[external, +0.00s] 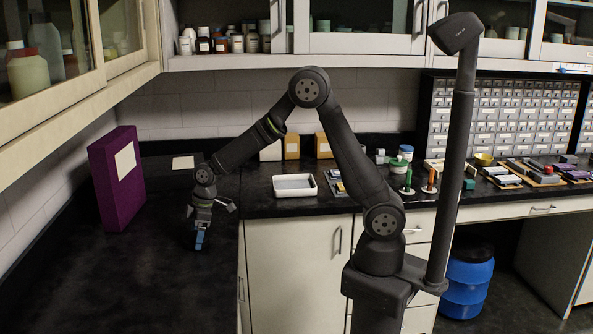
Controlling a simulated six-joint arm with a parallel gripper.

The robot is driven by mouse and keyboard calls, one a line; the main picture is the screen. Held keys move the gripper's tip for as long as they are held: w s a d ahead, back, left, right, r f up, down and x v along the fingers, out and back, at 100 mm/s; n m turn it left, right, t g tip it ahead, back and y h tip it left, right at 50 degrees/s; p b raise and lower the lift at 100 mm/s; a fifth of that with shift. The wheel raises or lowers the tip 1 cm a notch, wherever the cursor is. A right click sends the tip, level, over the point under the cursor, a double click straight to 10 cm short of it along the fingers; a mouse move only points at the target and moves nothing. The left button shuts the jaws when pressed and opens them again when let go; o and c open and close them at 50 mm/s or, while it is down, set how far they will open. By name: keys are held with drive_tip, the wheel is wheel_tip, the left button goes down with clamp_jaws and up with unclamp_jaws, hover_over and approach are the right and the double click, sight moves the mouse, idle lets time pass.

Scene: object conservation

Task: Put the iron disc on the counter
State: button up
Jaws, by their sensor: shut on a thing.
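My gripper (199,242) points down at the left, low over the black counter (130,285). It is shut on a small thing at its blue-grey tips. That thing is too small and too hidden by the fingers for me to tell its shape. I cannot make out the iron disc for certain anywhere in view. I cannot tell whether the tips touch the counter.
A purple box (117,178) stands left of my gripper. A white tray (294,192) lies on the counter to the right. Bottles, small parts and drawer cabinets (500,120) are farther right. The counter's front-left area is clear. Cupboards hang above.

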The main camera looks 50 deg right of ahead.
sight(207, 234)
drive_tip(key=o, duration=1.7)
drive_tip(key=shift+f, duration=0.1)
drive_tip(key=v, duration=1.2)
drive_tip(key=shift+a, duration=0.1)
drive_tip(key=x, duration=1.2)
drive_tip(key=shift+r, duration=1)
